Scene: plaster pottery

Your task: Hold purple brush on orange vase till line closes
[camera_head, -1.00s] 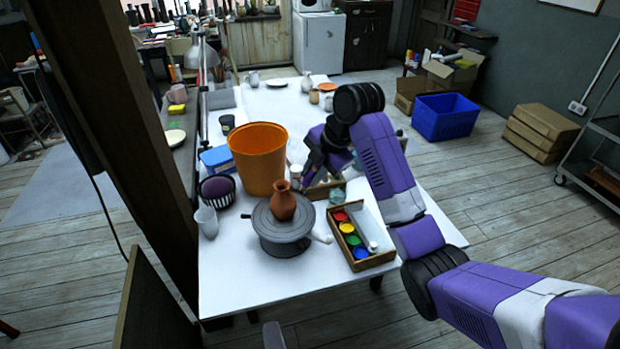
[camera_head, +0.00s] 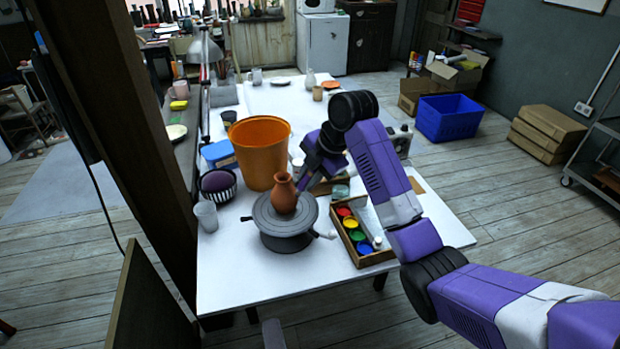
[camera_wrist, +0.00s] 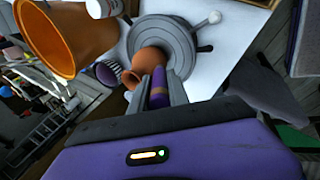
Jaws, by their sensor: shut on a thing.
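The orange-brown vase (camera_head: 284,196) stands upright on a grey turntable (camera_head: 268,228). In the wrist view the vase (camera_wrist: 148,60) lies straight ahead of my fingers, with the turntable (camera_wrist: 170,40) behind it. My gripper (camera_head: 303,184) is at the right side of the vase, low over the table. In the wrist view my gripper (camera_wrist: 161,80) is shut on the purple brush (camera_wrist: 158,90), whose shaft points toward the vase. The brush tip is hidden, so I cannot tell whether it touches the vase. No painted line is clearly visible on the vase.
A large orange bucket (camera_head: 260,150) stands close behind the vase. A wooden paint box (camera_head: 361,250) with several colour pots is right of the turntable. A dark basket (camera_head: 218,186) and a pale cup (camera_head: 206,216) are at the left. The table front (camera_head: 235,285) is clear.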

